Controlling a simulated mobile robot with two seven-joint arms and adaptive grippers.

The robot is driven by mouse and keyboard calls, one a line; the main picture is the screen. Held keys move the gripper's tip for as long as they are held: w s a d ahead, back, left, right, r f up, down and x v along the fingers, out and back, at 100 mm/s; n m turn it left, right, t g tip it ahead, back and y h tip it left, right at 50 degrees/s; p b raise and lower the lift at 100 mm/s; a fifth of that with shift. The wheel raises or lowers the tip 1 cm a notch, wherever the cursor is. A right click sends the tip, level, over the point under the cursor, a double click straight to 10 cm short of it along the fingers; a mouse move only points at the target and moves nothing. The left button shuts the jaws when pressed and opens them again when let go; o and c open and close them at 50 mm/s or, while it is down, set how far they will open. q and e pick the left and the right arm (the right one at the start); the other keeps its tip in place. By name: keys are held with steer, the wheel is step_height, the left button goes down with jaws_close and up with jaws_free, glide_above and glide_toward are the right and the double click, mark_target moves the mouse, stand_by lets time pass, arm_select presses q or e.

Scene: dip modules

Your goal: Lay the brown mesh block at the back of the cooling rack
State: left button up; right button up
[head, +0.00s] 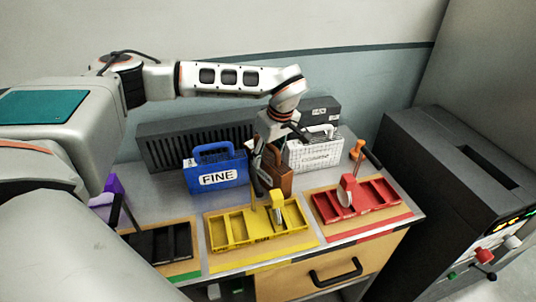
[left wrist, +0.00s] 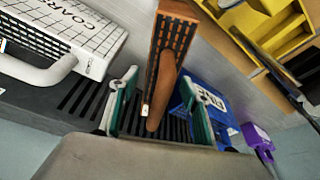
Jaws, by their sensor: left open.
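The brown mesh block (head: 283,181) stands on the table between the blue FINE block (head: 216,172) and the white COARSE block (head: 313,154). In the left wrist view the brown block (left wrist: 172,38) shows its mesh side and its handle. My left gripper (head: 267,158) is over the brown block and hides part of it. In the left wrist view the open fingers of the left gripper (left wrist: 160,88) are on either side of the brown handle; contact is not clear. The dark slotted cooling rack (head: 165,150) runs along the back of the table. My right gripper is not in view.
Black (head: 155,246), yellow (head: 233,230) and red (head: 358,205) compartment trays line the front, with upright handled tools at them. A purple object (head: 112,186) is at the left. A dark machine (head: 440,160) stands at the right. The blue and white blocks leave little side room.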

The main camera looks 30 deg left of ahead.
arm_select(q)
steer(key=b+v, duration=0.1)
steer(key=v, duration=1.1)
steer(key=shift+d+r, duration=0.1)
steer(key=shift+r, duration=0.05)
